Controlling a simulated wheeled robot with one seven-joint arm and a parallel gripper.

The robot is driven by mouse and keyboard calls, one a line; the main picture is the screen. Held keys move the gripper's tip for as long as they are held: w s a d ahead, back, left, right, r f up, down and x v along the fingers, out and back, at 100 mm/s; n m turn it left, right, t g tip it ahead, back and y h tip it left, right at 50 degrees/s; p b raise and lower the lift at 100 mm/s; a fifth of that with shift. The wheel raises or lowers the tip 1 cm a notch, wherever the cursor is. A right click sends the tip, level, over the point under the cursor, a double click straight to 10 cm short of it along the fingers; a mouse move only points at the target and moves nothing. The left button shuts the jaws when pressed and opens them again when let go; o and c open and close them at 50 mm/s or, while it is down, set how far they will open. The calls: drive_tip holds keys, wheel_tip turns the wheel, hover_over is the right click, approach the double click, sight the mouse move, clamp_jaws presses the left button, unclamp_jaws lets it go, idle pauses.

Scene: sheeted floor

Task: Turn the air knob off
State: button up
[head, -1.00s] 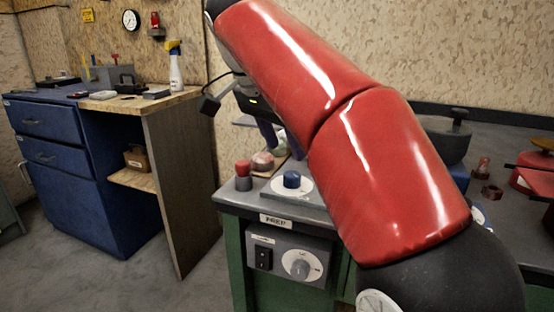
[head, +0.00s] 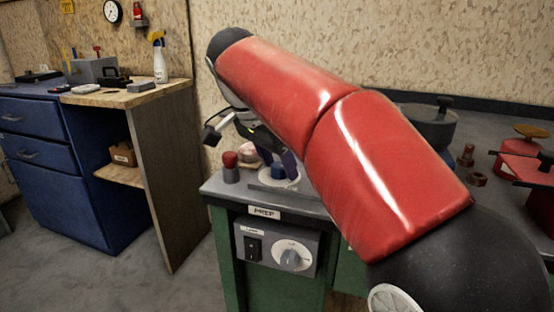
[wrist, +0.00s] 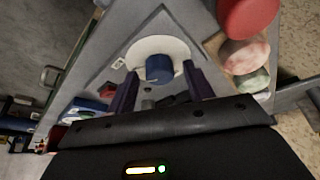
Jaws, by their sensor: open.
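A blue knob (head: 279,171) stands on a white round plate on top of the grey bench. In the wrist view the blue knob (wrist: 159,68) is just ahead of my fingertips, roughly centred between them; contact cannot be told. My gripper (wrist: 162,82) is open, with one dark purple finger on each side. In the head view my gripper (head: 280,160) reaches down over the plate, partly hidden by my red arm. A grey dial (head: 291,257) with a pointer sits on the bench's front panel. Which knob is marked air cannot be read.
A red-topped grey button (head: 231,162) and a pinkish round object (head: 247,151) stand close to the plate. A black switch (head: 254,249) is left of the dial. A blue drawer desk (head: 64,185) stands at left, with floor between.

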drive_tip(key=c, duration=1)
drive_tip(key=shift+n, duration=0.4)
drive_tip(key=n, duration=0.1)
drive_tip(key=n+t+y, duration=0.1)
drive_tip(key=n, duration=0.1)
drive_tip(key=shift+s+d+r+n, duration=0.1)
drive_tip(key=shift+d+n, duration=0.05)
drive_tip(key=shift+n, duration=0.15)
drive_tip(key=n+y, duration=0.1)
drive_tip(key=n, duration=0.1)
drive_tip(key=n+y, duration=0.1)
drive_tip(key=n, duration=0.2)
drive_tip(key=shift+d+t, duration=0.1)
drive_tip(key=shift+t, duration=0.3)
drive_tip(key=n+y, duration=0.1)
drive_tip(key=n, duration=0.3)
drive_tip(key=shift+d+y, duration=0.1)
drive_tip(key=shift+y, duration=0.3)
drive_tip(key=n+y, duration=0.1)
drive_tip(key=n, duration=0.2)
drive_tip(key=shift+n+g, duration=0.3)
drive_tip(key=shift+g, duration=0.1)
drive_tip(key=n+g+y, duration=0.1)
drive_tip(key=n, duration=0.2)
drive_tip(key=n+g, duration=0.1)
drive_tip(key=n, duration=0.2)
drive_tip(key=shift+w+d+n+y, duration=0.15)
drive_tip(key=shift+w+n+y, duration=0.05)
drive_tip(key=shift+n+y, duration=0.2)
